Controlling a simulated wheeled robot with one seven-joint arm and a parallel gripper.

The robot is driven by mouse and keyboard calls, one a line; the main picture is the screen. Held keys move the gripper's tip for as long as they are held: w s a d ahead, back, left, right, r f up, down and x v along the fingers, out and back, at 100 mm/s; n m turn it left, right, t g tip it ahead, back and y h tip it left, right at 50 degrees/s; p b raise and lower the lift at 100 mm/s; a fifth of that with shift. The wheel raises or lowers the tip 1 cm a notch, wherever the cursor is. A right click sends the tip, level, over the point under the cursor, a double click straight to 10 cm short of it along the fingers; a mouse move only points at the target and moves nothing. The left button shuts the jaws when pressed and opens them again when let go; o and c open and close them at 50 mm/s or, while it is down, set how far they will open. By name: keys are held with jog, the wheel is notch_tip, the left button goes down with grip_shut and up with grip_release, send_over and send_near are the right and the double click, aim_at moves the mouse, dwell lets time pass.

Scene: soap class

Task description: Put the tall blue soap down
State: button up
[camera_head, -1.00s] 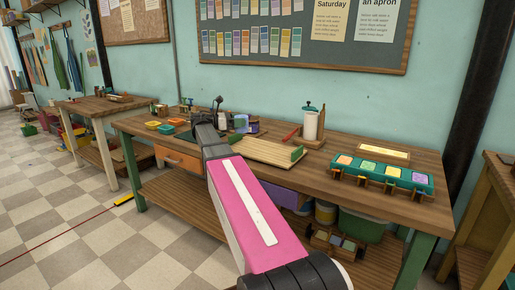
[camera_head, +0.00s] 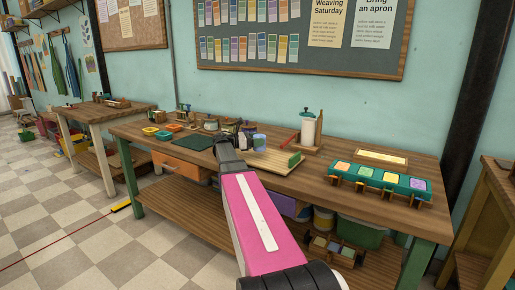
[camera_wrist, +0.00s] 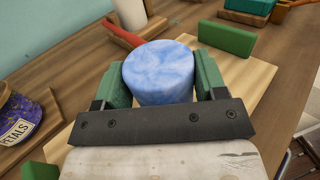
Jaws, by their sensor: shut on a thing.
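The tall blue soap (camera_wrist: 158,76) is a marbled blue cylinder in the wrist view. My gripper (camera_wrist: 160,84) is shut on it, with one green finger pad on each side. In the head view my gripper (camera_head: 246,140) is over the workbench, at the left end of a pale wooden board (camera_head: 270,165), and the blue soap (camera_head: 260,141) shows just beside it. In the wrist view the board (camera_wrist: 252,78) lies under and beyond the soap, with a green block (camera_wrist: 227,38) on its far side. The soap's underside is hidden, so I cannot tell whether it touches the board.
A purple petals jar (camera_wrist: 18,116) stands left in the wrist view. A red-handled tool (camera_wrist: 122,30) and a white bottle (camera_head: 308,130) are behind the board. A teal tray of colored soaps (camera_head: 378,181) is at the right.

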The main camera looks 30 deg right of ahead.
jog(key=shift+f, duration=1.75)
jog(key=shift+f, duration=0.15)
jog(key=o, duration=1.1)
jog(key=shift+c, duration=0.2)
jog(key=shift+a, duration=0.25)
jog(key=v, duration=1.1)
jog(key=shift+w+a, duration=0.1)
jog(key=shift+a, duration=0.2)
